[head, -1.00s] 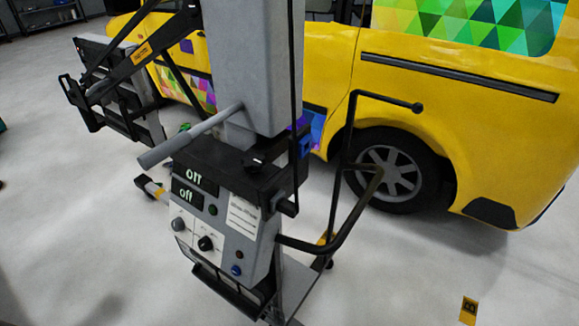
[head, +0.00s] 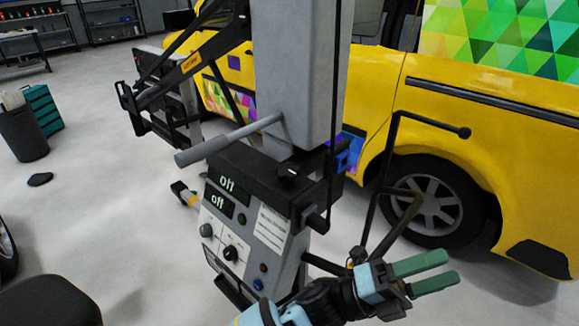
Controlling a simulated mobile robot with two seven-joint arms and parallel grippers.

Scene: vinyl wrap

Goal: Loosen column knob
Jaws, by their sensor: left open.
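The machine's grey column (head: 295,75) rises from a black collar (head: 245,178). A small black knob (head: 289,171) sits on top of the collar in front of the column, and another black knob-like part (head: 316,221) sticks out at the collar's right end. I cannot tell for sure which one is the column knob. My left gripper (head: 452,268) has green fingers, spread apart and empty, pointing right. It is to the right of and below the collar, apart from both knobs, in front of the van's wheel. My right gripper is not in view.
A grey bar handle (head: 228,140) juts left from the column. The control panel (head: 240,235) reads "Off" twice. A bent black tube frame (head: 387,170) stands right of the column, close to my gripper. The yellow van (head: 500,150) is behind.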

